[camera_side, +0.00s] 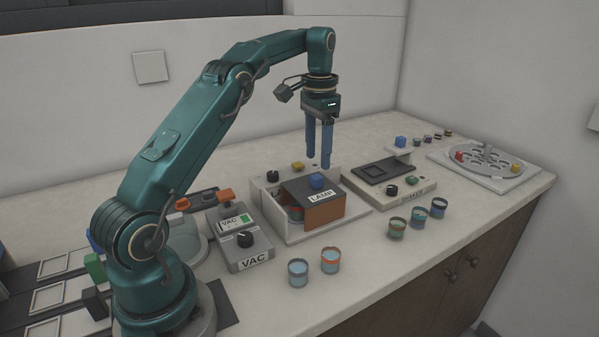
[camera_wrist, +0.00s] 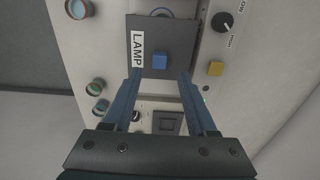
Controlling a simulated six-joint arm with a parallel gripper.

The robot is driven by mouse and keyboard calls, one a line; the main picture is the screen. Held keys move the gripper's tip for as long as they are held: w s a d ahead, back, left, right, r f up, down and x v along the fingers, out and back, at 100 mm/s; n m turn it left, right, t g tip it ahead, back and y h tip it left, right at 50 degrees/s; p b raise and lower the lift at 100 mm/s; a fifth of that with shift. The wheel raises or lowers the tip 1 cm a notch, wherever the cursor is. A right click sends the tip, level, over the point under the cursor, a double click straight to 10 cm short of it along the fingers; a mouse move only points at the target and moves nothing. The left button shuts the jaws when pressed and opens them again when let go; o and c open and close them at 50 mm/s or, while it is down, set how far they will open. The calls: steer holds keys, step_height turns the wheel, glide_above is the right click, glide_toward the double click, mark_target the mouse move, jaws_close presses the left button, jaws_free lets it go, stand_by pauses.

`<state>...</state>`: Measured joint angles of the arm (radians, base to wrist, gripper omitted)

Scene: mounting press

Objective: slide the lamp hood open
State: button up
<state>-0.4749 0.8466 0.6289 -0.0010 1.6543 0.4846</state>
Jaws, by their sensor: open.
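The lamp hood (camera_side: 323,205) is a box with a dark top, an orange side and a LAMP label. It sits on the white lamp unit (camera_side: 284,240), covering its right part. A blue knob (camera_side: 317,181) stands on the hood's top. In the wrist view the hood (camera_wrist: 147,32) and its blue knob (camera_wrist: 160,61) lie just beyond my fingertips. My gripper (camera_side: 319,163) is open and empty, pointing down, with its fingertips close above the knob. In the wrist view my gripper (camera_wrist: 160,76) has its two blue fingers on either side of the knob's line.
The VAC box (camera_side: 242,246) stands left of the lamp unit. A shaker (camera_side: 390,184) stands to its right. Two cups (camera_side: 298,272) are in front, and several more (camera_side: 397,228) stand at the front right. A dial (camera_wrist: 228,22) and a yellow button (camera_wrist: 215,68) are beside the hood.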

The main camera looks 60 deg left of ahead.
mark_target(316, 176)
steer(key=shift+w+d+f+m+t, duration=0.1)
steer(key=shift+w+f+m+t, duration=0.3)
steer(key=shift+w+f, duration=0.3)
steer(key=shift+w+d+f+t, duration=0.1)
steer(key=shift+w+t, duration=0.15)
steer(key=shift+t, duration=0.05)
steer(key=shift+s+t+h, duration=0.1)
steer(key=shift+t+h, duration=0.2)
steer(key=shift+t, duration=0.3)
steer(key=shift+s+t, duration=0.5)
steer(key=shift+s, duration=0.2)
steer(key=s, duration=0.2)
steer(key=shift+s+r+n+t, duration=0.3)
steer(key=shift+s+r+n, duration=0.05)
steer(key=shift+n, duration=0.05)
steer(key=shift+s+r, duration=0.15)
steer(key=shift+s, duration=0.05)
steer(key=shift+w, duration=0.1)
steer(key=shift+x, duration=2.35)
steer(key=shift+a, duration=0.25)
